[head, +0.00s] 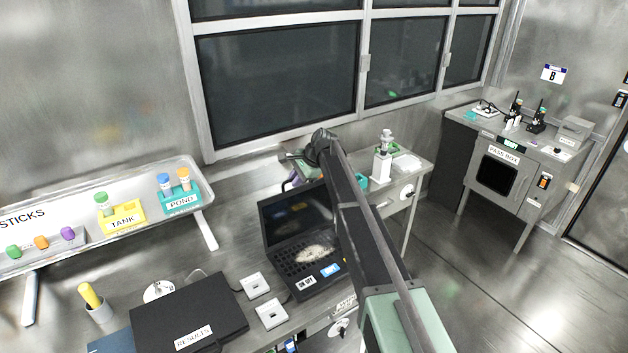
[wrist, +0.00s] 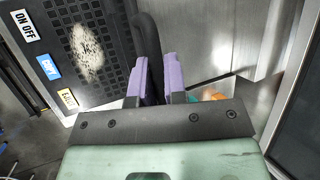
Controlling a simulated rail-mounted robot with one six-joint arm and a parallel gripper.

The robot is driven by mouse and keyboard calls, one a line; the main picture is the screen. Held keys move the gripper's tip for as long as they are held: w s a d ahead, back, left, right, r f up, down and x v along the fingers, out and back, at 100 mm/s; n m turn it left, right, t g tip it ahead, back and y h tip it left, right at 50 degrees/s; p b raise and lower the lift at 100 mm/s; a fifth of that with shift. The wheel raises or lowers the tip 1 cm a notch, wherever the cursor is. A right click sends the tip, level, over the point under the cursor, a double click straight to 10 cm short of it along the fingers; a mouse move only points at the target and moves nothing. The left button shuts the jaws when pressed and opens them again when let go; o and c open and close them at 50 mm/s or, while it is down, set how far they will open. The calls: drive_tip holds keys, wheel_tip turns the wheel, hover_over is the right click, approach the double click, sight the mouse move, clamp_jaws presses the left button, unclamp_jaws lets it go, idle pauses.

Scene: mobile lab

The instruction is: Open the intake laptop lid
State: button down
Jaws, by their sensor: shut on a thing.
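The black laptop stands open on the bench in the head view, its lid (head: 296,216) raised steeply above the keyboard base (head: 305,262). The base carries ON OFF and COPY labels and a pale worn patch; it also shows in the wrist view (wrist: 110,62). My gripper (wrist: 157,88) has purple fingers on either side of a dark rounded piece (wrist: 147,35), which looks like the lid's edge. In the head view my gripper (head: 290,183) is by the lid's top edge, mostly hidden behind the lid and my arm.
A closed black laptop labelled RESULTS (head: 190,310) lies at the front left. Two white square pads (head: 263,300) sit between the laptops. A rack with TANK (head: 122,218) and POND (head: 181,201) holders stands at left. A side bench with a microscope (head: 383,160) is behind right.

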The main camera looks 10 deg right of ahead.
drive_tip(key=shift+w+a, duration=0.15)
drive_tip(key=shift+w, duration=0.2)
drive_tip(key=c, duration=1.2)
unclamp_jaws()
drive_tip(key=shift+s, duration=0.1)
